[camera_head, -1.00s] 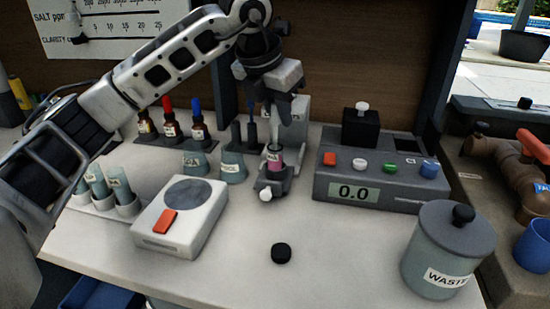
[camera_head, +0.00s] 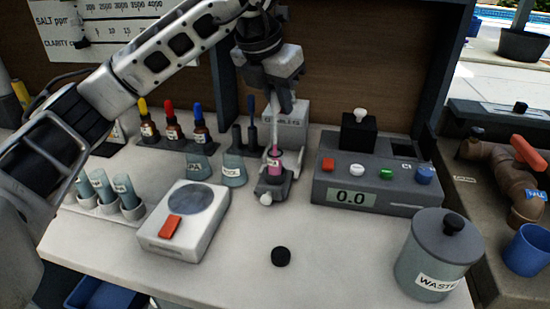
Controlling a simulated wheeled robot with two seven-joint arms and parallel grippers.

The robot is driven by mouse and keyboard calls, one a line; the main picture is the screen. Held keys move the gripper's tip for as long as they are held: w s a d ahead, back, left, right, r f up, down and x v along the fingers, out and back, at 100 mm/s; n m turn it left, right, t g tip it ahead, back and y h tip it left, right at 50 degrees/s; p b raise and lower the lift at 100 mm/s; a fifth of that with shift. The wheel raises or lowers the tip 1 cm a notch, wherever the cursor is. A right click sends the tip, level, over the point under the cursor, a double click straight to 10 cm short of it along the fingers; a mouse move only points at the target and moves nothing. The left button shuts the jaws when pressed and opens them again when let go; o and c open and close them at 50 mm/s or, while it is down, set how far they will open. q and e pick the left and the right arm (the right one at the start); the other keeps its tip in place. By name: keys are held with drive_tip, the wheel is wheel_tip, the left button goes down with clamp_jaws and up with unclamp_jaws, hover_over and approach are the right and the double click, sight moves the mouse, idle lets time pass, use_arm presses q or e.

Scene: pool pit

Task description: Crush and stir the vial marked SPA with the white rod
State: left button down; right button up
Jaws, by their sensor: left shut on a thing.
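My left gripper (camera_head: 274,92) comes down from above at the back middle of the bench, shut on a thin white rod (camera_head: 275,125). The rod points down into a small vial with pink liquid (camera_head: 273,165), which stands upright in a small grey holder (camera_head: 274,186). The vial carries a white label, but its letters are too small to read for certain. The rod's lower end is hidden in the vial. My right gripper is not in view.
A grey meter (camera_head: 370,185) reading 0.0 stands to the right, and a white device (camera_head: 184,222) with an orange switch to the left. Labelled beakers (camera_head: 233,170) stand left of the vial. A black cap (camera_head: 281,257) lies in front. A waste jar (camera_head: 437,255) is front right.

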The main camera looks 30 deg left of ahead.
use_arm(q)
wheel_tip(320, 180, up, 6)
drive_tip(key=p, duration=0.4)
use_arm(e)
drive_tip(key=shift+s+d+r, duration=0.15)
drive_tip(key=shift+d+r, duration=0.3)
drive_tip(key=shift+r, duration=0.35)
